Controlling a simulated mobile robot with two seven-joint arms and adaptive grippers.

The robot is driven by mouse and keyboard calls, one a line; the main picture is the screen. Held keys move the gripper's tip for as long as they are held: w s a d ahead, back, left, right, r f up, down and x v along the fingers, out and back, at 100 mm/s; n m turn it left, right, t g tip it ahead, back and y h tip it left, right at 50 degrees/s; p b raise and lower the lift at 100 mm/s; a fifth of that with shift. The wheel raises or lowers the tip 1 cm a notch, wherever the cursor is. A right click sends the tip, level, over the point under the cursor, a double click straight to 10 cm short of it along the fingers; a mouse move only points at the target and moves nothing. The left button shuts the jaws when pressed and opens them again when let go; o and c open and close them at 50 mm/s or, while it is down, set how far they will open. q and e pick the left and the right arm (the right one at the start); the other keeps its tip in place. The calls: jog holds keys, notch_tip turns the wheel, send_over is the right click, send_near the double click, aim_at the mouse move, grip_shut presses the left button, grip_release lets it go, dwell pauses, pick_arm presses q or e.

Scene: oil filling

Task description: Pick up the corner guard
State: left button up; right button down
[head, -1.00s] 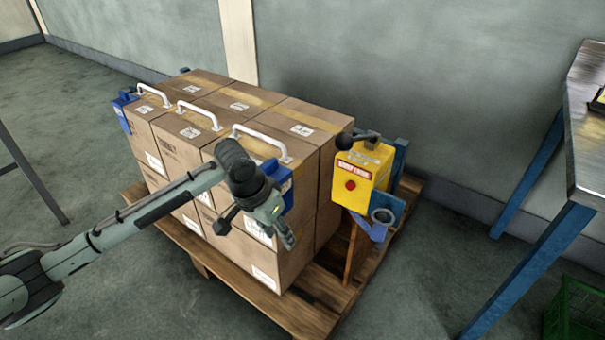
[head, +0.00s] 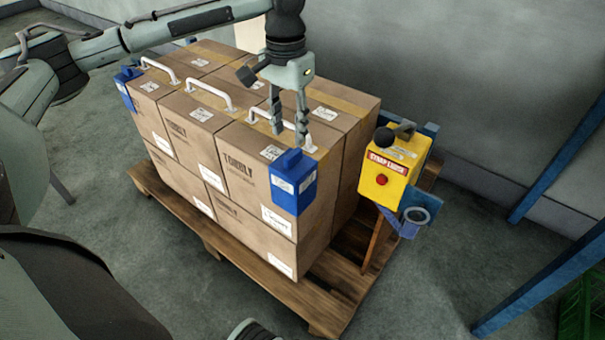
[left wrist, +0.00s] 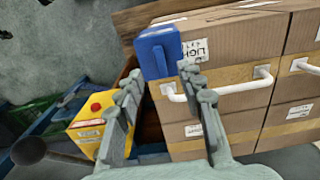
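A blue corner guard (head: 293,182) with white labels sits on the near right top corner of the stacked boxes. It also shows in the left wrist view (left wrist: 158,52), ahead of the fingertips and between their lines. Another blue corner guard (head: 125,88) sits on the left corner of the stack. My left gripper (head: 288,128) points down above the boxes, a little behind and above the near right guard. Its two fingers are apart with nothing between them, as the left wrist view (left wrist: 160,74) also shows. My right gripper is not in view.
Cardboard boxes (head: 232,165) with white handles (head: 210,92) stand on a wooden pallet (head: 325,295). A yellow box with a red button (head: 390,165) and a blue ring holder (head: 415,215) stand close on the right. A blue-legged table (head: 535,290) is farther right.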

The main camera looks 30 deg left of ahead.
aim_at(289, 156)
pick_arm(q)
notch_tip(289, 156, down, 7)
jog(key=shift+s+f, duration=0.1)
jog(key=shift+s, duration=0.05)
grip_shut()
dwell(0.4)
